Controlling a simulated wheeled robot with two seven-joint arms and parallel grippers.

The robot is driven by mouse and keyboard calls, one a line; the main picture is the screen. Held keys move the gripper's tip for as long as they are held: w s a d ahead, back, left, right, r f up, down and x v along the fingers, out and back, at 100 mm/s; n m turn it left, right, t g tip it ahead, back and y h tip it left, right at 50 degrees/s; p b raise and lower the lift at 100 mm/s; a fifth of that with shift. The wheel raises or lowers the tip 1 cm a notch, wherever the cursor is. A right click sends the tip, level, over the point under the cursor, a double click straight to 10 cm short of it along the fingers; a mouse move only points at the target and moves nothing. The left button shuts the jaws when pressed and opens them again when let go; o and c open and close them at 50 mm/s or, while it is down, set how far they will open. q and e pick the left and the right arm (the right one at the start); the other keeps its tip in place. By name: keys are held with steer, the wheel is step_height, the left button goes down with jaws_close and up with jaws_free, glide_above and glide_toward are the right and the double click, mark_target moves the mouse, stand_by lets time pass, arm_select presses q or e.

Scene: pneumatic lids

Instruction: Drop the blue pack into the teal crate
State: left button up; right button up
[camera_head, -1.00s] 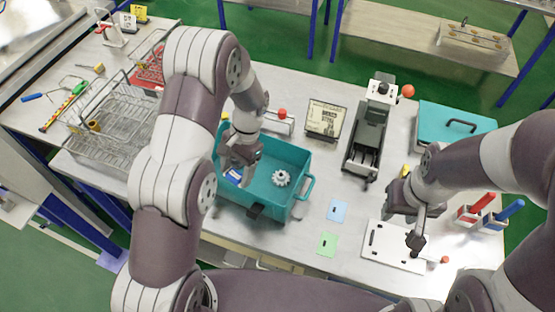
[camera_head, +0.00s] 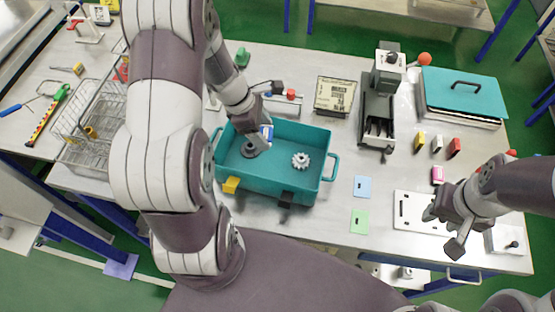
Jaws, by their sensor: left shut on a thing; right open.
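The teal crate (camera_head: 258,184) stands open on the table in the middle. A white gear (camera_head: 300,160) and a dark round part (camera_head: 249,150) show inside it. My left gripper (camera_head: 262,143) is over the left part of the crate and is shut on the blue pack (camera_head: 267,132), of which only a small blue and white piece shows. The fingers partly hide it, and I cannot tell whether it touches the crate. My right gripper (camera_head: 450,228) is open and empty over the white plate (camera_head: 413,212) at the right.
A grey machine (camera_head: 378,110) and a framed sign (camera_head: 333,96) stand behind the crate. A teal lid (camera_head: 462,92) lies at the back right, with small yellow, white and red blocks before it. Blue (camera_head: 362,187) and green (camera_head: 360,222) cards lie right of the crate. A wire basket (camera_head: 92,130) stands left.

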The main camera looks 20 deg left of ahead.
arm_select(q)
step_height(320, 180, down, 6)
steer(key=b, duration=0.5)
steer(key=shift+w, duration=0.1)
steer(key=o, duration=1.1)
steer(key=v, duration=1.3)
